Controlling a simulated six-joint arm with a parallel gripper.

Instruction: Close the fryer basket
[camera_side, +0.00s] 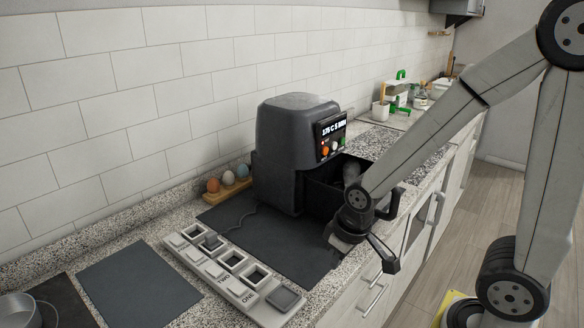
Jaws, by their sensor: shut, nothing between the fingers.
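The dark grey air fryer (290,150) stands on the counter with a lit display and several coloured buttons on its front. Its black basket (322,192) is pulled out of the front, open at the top. A grey rounded shape (351,170) shows at the basket, partly behind my arm. My gripper (388,262) is shut and empty, low in front of the basket near the counter's front edge. My wrist covers part of the basket front. A black loop-shaped part beside my wrist may be the basket handle; I cannot tell, nor whether my gripper touches the basket.
A dark mat (270,240) lies before the fryer. A strip of labelled square holders (232,268) and another dark mat (138,280) lie to the left. Several eggs stand in a wooden holder (228,188) by the wall. Bottles (420,100) stand farther back. A pan (18,308) is at lower left.

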